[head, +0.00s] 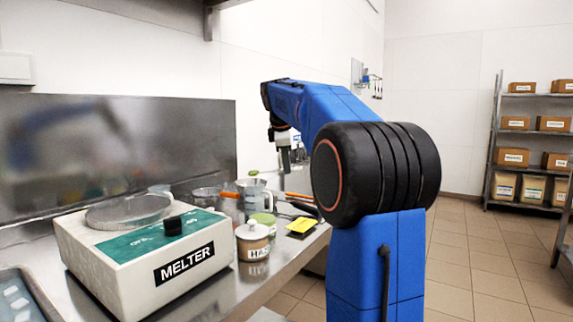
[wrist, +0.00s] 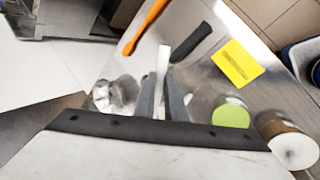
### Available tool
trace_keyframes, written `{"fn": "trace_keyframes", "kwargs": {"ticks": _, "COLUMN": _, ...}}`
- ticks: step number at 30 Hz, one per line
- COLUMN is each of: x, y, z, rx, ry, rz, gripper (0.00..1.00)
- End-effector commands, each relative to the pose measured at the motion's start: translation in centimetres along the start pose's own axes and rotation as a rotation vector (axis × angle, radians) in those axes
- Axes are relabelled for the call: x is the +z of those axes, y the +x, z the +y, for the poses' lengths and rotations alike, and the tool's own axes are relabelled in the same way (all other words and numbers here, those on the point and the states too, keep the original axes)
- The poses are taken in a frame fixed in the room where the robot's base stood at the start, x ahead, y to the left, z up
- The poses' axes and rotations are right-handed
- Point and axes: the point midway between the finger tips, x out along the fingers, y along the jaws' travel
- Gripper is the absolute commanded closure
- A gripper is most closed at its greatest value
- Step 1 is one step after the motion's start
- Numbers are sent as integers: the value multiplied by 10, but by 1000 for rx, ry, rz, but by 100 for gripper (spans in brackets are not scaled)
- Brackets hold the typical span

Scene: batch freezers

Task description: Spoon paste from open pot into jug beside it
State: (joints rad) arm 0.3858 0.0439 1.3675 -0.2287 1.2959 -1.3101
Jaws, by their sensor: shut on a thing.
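My gripper (head: 285,158) points down over the counter, right of the clear measuring jug (head: 252,195). Its fingers (wrist: 165,98) are shut on a slim pale strip (wrist: 163,62), which looks like a spoon handle. A small green patch (head: 253,173) shows just above the jug's rim. I cannot tell whether it is paste on the spoon. A short pot with a green top (head: 263,221) stands in front of the jug, and in the wrist view it is right of my fingers (wrist: 230,113). I cannot tell whether its green top is paste or a lid.
A labelled lidded pot (head: 253,242) stands nearer than the green-topped one. The melter (head: 140,250) fills the counter's left. A yellow object (wrist: 236,62), an orange-handled tool (wrist: 147,25) and a black handle (wrist: 192,42) lie nearby. A metal pot (head: 205,197) stands behind.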

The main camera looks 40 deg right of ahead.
Motion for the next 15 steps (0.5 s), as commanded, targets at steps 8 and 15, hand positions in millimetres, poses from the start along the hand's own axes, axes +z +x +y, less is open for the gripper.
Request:
{"fn": "trace_keyframes", "kwargs": {"ticks": 8, "x": -1, "y": 1, "z": -10, "rx": 187, "ry": 21, "rz": 1, "gripper": 100}}
{"fn": "trace_keyframes", "kwargs": {"ticks": 15, "x": 0, "y": 4, "z": -18, "rx": 355, "ry": 42, "rz": -1, "gripper": 100}}
